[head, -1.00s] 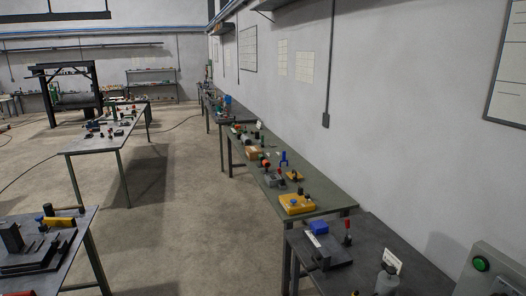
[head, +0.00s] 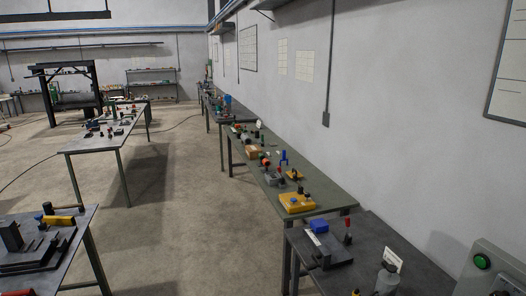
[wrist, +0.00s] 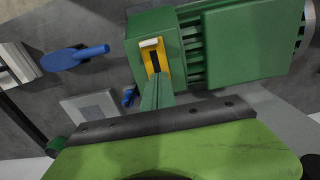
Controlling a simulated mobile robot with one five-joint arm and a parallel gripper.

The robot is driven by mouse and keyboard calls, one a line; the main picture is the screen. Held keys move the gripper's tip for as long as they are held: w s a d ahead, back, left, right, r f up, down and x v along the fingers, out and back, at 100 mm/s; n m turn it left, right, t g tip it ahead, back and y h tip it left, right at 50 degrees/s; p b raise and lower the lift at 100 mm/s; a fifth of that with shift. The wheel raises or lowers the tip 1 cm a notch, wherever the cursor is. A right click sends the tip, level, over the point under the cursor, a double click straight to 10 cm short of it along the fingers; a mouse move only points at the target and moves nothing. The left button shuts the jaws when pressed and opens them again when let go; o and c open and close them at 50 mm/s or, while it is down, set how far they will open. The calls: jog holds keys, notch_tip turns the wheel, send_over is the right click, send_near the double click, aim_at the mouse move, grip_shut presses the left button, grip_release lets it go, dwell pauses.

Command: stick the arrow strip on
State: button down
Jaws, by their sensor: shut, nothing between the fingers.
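In the wrist view my gripper (wrist: 157,78) is shut, its tapered green fingers together and empty. The tips are at the lower end of a small yellow strip (wrist: 160,46) with a dark middle and a pale upper end. This looks like the arrow strip, though no arrow can be made out. It lies against the face of a green box (wrist: 137,50) on a finned green motor-like body (wrist: 250,45). I cannot tell whether the tips touch the strip or whether it is stuck down. My gripper does not show in the head view.
In the wrist view a blue-handled tool (wrist: 80,54) and a pale square plate (wrist: 92,108) lie left of the green box. The head view shows a bench (head: 334,199) with several parts along the right wall, a dark bench (head: 355,274) nearer, and open floor (head: 180,230).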

dwell(0.4)
notch_tip(320, 180, up, 6)
jog(key=p, duration=0.6)
jog(key=shift+r, duration=0.1)
